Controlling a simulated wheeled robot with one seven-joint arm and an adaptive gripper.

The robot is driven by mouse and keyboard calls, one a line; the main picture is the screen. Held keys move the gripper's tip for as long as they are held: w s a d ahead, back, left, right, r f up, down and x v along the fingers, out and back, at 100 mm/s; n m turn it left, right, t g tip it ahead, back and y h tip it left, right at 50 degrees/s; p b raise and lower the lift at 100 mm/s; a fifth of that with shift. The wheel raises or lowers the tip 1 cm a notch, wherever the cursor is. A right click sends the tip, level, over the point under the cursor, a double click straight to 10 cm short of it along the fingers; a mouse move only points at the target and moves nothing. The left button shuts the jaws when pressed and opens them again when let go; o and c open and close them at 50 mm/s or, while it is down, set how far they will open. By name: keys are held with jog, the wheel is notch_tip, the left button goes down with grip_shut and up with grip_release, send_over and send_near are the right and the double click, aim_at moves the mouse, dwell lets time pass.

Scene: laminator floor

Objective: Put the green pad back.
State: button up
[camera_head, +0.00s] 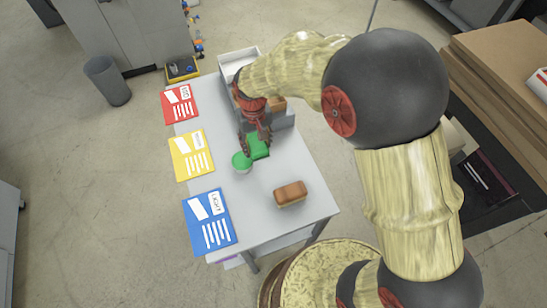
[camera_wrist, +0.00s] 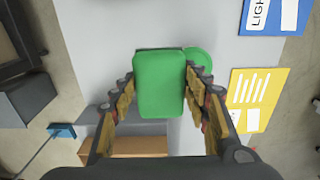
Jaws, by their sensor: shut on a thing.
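The green pad (camera_head: 257,147) is a rounded rectangular block. My gripper (camera_head: 256,138) is shut on it over the middle of the grey table (camera_head: 250,205). In the wrist view the pad (camera_wrist: 158,85) sits between the two fingers of my gripper (camera_wrist: 160,80), with its broad face towards the camera. A round green-topped container (camera_head: 241,161) stands on the table just left of the pad. In the wrist view the container (camera_wrist: 201,57) is partly hidden behind the pad and a finger. I cannot tell the pad's exact height above the table.
Red (camera_head: 180,104), yellow (camera_head: 191,155) and blue (camera_head: 209,221) cards lie along the table's left edge. A brown-topped block (camera_head: 290,194) lies near the front right. A grey holder (camera_head: 283,119) with a brown block and a white tray (camera_head: 238,60) stand behind. The front middle is clear.

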jog(key=b, duration=0.1)
send_over(274, 162)
jog(key=f, duration=0.5)
jog(key=shift+a+f, duration=0.3)
jog(key=shift+d+f+b, duration=0.15)
jog(key=shift+f+b, duration=0.15)
jog(key=shift+f, duration=0.6)
jog(key=shift+d+f+b, duration=0.15)
jog(key=shift+f+b, duration=0.15)
jog(key=shift+f, duration=0.6)
jog(key=shift+f, duration=0.15)
jog(key=o, duration=1.1)
notch_tip(274, 162, up, 12)
jog(key=p, duration=0.2)
jog(key=shift+r+p, duration=0.2)
jog(key=shift+p, duration=0.15)
